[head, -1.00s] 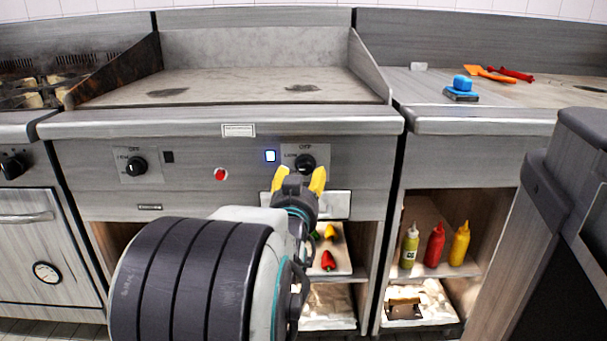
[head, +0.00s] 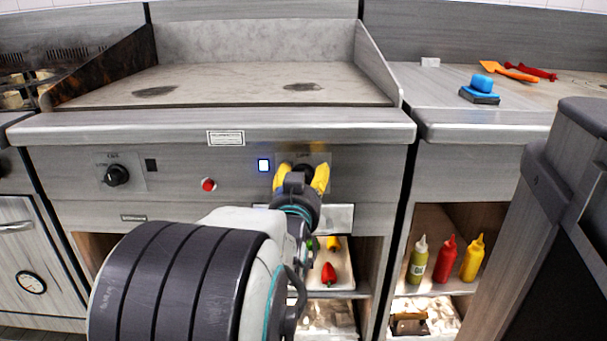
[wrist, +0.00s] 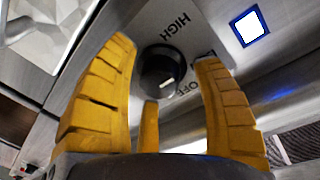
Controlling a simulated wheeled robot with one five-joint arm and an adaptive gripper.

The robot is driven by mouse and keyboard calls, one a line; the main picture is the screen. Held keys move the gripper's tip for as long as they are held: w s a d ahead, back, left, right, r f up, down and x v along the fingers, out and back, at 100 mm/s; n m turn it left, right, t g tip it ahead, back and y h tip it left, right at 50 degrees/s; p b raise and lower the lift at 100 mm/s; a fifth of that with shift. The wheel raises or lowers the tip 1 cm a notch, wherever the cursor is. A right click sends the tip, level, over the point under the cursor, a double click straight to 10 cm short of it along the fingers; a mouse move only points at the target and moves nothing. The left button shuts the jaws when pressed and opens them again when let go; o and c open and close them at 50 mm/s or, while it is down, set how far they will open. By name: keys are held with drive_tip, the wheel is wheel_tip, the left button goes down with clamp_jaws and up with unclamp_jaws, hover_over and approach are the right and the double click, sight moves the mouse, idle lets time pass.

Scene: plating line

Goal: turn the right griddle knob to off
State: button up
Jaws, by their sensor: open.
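The right griddle knob (wrist: 162,72) is black and round, set on a plate on the griddle front. In the wrist view it sits just ahead of my open gripper's yellow fingers, near the gap between them, with HIGH and OFF printed around it. A white mark on the knob points towards the OFF side. In the head view the knob (head: 303,170) is partly hidden by my gripper (head: 302,176), whose fingers stand on either side of it. I cannot tell whether the fingers touch it. The blue-edged light (head: 264,165) left of the knob is lit.
The left griddle knob (head: 116,175) and a red button (head: 209,185) are on the same panel. The griddle top (head: 220,90) is bare apart from dark stains.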

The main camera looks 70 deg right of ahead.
drive_tip(key=shift+r, duration=0.1)
drive_tip(key=c, duration=1.2)
